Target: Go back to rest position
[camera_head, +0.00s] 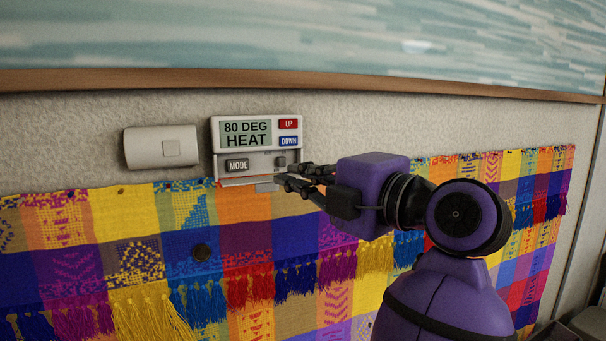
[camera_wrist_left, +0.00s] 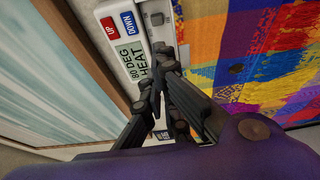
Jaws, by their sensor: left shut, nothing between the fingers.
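A white thermostat (camera_head: 215,150) is on the wall in the head view; its display reads "80 DEG HEAT". It has a red UP button (camera_head: 289,124), a blue DOWN button (camera_head: 289,141) and a grey MODE button (camera_head: 238,166). My left gripper (camera_head: 281,176) is at the thermostat's lower right corner, its fingers shut and empty. I cannot tell whether the fingertips touch the casing. In the left wrist view the thermostat (camera_wrist_left: 137,68) is rotated and lies just beyond the fingertips (camera_wrist_left: 165,72), which cover part of it. My right gripper is not in view.
A white box (camera_head: 140,147) is on the wall left of the thermostat. A colourful tasselled textile (camera_head: 120,225) hangs below, close behind my left arm. A wooden-framed picture (camera_head: 300,80) spans the wall above.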

